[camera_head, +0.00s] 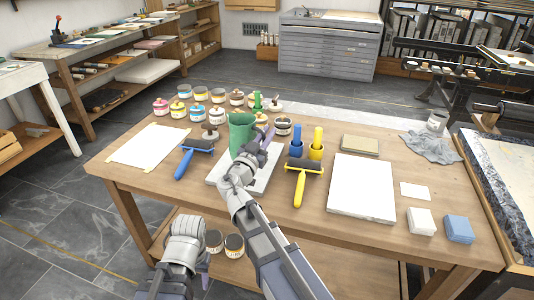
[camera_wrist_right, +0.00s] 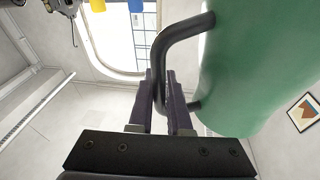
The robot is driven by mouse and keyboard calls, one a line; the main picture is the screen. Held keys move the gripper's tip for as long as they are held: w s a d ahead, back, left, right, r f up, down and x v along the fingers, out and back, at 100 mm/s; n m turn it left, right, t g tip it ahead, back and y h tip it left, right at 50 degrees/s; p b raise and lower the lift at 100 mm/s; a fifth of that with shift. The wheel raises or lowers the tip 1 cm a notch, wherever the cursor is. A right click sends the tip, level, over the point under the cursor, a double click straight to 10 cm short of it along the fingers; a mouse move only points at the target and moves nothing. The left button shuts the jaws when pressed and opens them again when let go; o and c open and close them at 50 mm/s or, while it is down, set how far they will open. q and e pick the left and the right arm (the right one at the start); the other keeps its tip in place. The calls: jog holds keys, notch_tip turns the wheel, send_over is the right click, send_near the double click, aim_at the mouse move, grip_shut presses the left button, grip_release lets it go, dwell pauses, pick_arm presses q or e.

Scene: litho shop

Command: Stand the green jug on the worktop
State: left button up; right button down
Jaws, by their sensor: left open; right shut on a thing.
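The green jug (camera_head: 241,132) is upright over the white slab in the middle of the worktop (camera_head: 323,225). I cannot tell whether its base touches the slab. My right gripper (camera_head: 262,152) is shut on the jug's dark handle, partly hiding the jug in the head view. In the right wrist view the handle (camera_wrist_right: 183,38) passes between the fingers (camera_wrist_right: 165,98), and the green body (camera_wrist_right: 262,65) fills the upper right. My left gripper (camera_head: 192,227) is open and empty, low in front of the worktop's front edge.
A blue-handled roller (camera_head: 186,160) lies left of the slab, a yellow-handled one (camera_head: 301,179) right of it. Several ink tins stand behind. A white sheet (camera_head: 149,145) and a large white slab (camera_head: 362,187) lie at the sides. Bare wood shows along the front.

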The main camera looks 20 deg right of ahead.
jog(key=shift+f, duration=0.1)
notch_tip(320, 180, down, 4)
jog(key=b, duration=0.3)
jog(key=shift+r+b, duration=0.2)
jog(key=shift+b, duration=0.1)
jog(key=c, duration=1.3)
grip_release()
jog(key=shift+f, duration=0.15)
jog(key=o, duration=0.4)
jog(key=shift+o, duration=0.2)
